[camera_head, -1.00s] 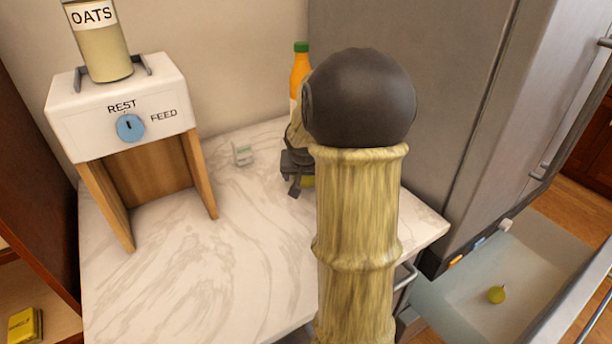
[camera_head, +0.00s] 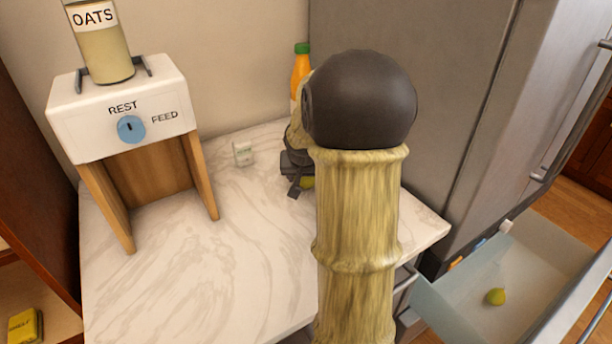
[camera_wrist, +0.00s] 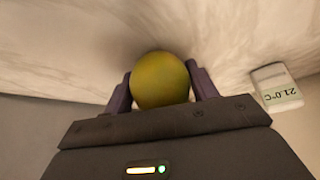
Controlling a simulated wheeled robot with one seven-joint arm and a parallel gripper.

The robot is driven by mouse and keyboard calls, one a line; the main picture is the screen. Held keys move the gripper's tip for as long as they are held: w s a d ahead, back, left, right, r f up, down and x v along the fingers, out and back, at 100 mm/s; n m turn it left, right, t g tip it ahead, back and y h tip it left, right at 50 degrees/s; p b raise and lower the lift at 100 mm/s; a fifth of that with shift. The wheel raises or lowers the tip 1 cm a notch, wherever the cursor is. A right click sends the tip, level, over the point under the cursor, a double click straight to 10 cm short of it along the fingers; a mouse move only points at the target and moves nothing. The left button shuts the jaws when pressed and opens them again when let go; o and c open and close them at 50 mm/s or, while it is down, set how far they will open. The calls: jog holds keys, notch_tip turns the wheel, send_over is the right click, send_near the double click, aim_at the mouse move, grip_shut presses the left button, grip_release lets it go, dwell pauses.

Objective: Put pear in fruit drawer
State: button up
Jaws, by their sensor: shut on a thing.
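A yellow-green round fruit, seemingly a pear (camera_wrist: 160,80), sits between the two fingers of my gripper (camera_wrist: 160,88) in the wrist view. A finger touches it on each side, and the marble counter is close behind it. In the head view my gripper (camera_head: 298,188) is low over the back of the counter, mostly hidden by my arm, with a bit of the fruit (camera_head: 307,183) showing. The fridge's lower drawer (camera_head: 540,250) is pulled open at the right. Another yellow-green pear (camera_head: 495,297) lies on its floor.
An orange bottle (camera_head: 301,70) stands behind my gripper by the fridge (camera_head: 410,40). A small white thermometer (camera_head: 242,153) is left of my gripper. An oats dispenser (camera_head: 120,110) stands at the left. The front left of the counter (camera_head: 180,270) is clear.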

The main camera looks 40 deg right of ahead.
notch_tip(320, 180, up, 10)
jog(key=shift+p, duration=1)
